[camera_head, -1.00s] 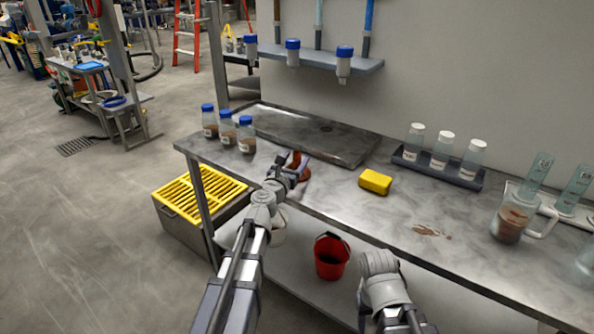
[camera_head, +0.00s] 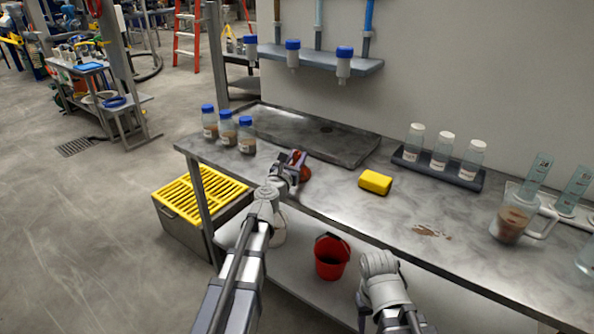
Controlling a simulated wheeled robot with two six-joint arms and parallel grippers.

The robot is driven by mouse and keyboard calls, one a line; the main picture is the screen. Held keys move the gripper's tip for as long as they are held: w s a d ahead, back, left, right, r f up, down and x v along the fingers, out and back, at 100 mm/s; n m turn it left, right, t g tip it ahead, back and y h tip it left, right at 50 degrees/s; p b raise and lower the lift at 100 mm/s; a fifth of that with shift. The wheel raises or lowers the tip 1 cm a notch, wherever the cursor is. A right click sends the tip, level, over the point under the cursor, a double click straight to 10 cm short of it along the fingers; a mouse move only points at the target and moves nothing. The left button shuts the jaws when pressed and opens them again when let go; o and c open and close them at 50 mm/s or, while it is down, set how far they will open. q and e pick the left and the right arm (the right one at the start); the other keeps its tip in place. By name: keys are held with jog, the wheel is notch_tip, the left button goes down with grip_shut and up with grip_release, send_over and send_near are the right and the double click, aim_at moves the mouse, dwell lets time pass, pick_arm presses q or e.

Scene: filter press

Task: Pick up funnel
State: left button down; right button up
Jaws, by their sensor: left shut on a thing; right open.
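The funnel (camera_head: 304,174) is a small reddish-brown thing at the front part of the metal bench, left of the yellow sponge. My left gripper (camera_head: 297,164) is at it, shut on it, and its jaws hide part of it. I cannot tell whether the funnel still touches the bench top. My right arm shows at the lower right, in front of the bench edge; its gripper's fingertips are not visible, and the wrist (camera_head: 382,276) is the part that shows.
Three blue-capped jars (camera_head: 228,131) stand at the left, before a sunken metal tray (camera_head: 300,130). A white-capped bottle rack (camera_head: 436,172) and a beaker (camera_head: 512,222) stand right. A red bucket (camera_head: 331,262) is below.

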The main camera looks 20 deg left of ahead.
dwell(0.4)
pick_arm(q)
notch_tip(320, 180, up, 10)
jog(key=p, duration=1)
